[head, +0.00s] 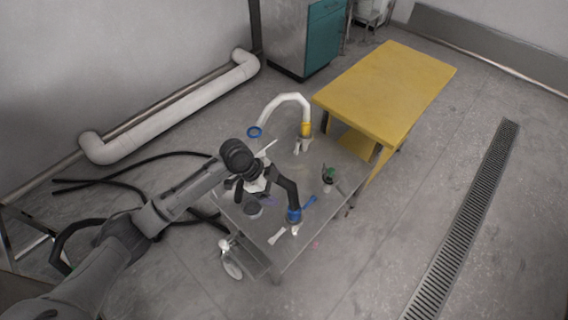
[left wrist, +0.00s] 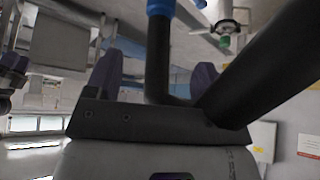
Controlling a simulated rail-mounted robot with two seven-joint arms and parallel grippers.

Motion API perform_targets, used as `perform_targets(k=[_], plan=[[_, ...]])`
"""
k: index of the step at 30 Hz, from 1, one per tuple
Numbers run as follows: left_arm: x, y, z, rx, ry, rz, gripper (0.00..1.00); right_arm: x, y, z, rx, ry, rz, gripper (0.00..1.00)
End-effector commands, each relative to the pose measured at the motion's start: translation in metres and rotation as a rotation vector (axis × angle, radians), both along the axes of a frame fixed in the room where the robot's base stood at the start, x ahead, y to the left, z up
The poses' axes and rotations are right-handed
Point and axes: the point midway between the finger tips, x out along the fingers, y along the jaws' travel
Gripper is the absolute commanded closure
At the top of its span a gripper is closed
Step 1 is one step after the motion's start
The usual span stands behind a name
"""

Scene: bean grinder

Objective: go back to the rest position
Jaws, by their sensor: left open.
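My left arm reaches in from the lower left of the head view, over a grey metal table (head: 322,222). My left gripper (head: 262,193) is above the table. In the left wrist view its two purple fingers (left wrist: 155,75) are spread apart. A dark bent tube (left wrist: 158,60) with a blue end shows between and in front of them; whether it touches them I cannot tell. In the head view this dark tube (head: 287,186) comes down to a blue collar (head: 294,215) on the table, close to the gripper. My right gripper is not in view.
A white curved pipe (head: 287,97) with blue and yellow ends stands at the table's back. A small green-topped item (head: 329,174), a blue piece (head: 310,201) and a dark round piece (head: 252,207) are on the table. A yellow table (head: 385,90) adjoins it. Black hoses (head: 130,184) lie left.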

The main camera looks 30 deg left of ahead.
Motion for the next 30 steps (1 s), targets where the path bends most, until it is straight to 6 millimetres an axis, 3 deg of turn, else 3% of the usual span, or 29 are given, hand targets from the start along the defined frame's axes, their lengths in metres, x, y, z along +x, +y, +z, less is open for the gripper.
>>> perform_targets(k=[10,16,20,25,30], plan=[[0.0,0.0,0.0,-0.009,0.033,0.051,0.24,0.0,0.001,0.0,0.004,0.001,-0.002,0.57],[0.003,0.016,-0.003,0.083,0.111,0.293,0.24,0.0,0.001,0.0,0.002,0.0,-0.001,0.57],[0.011,0.026,0.023,0.179,0.004,0.444,0.24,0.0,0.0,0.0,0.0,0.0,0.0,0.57],[0.019,0.024,0.076,0.2,-0.187,0.609,0.24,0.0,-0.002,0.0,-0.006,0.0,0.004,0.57],[0.002,0.016,0.107,0.159,-0.334,0.757,0.24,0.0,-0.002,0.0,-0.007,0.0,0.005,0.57]])
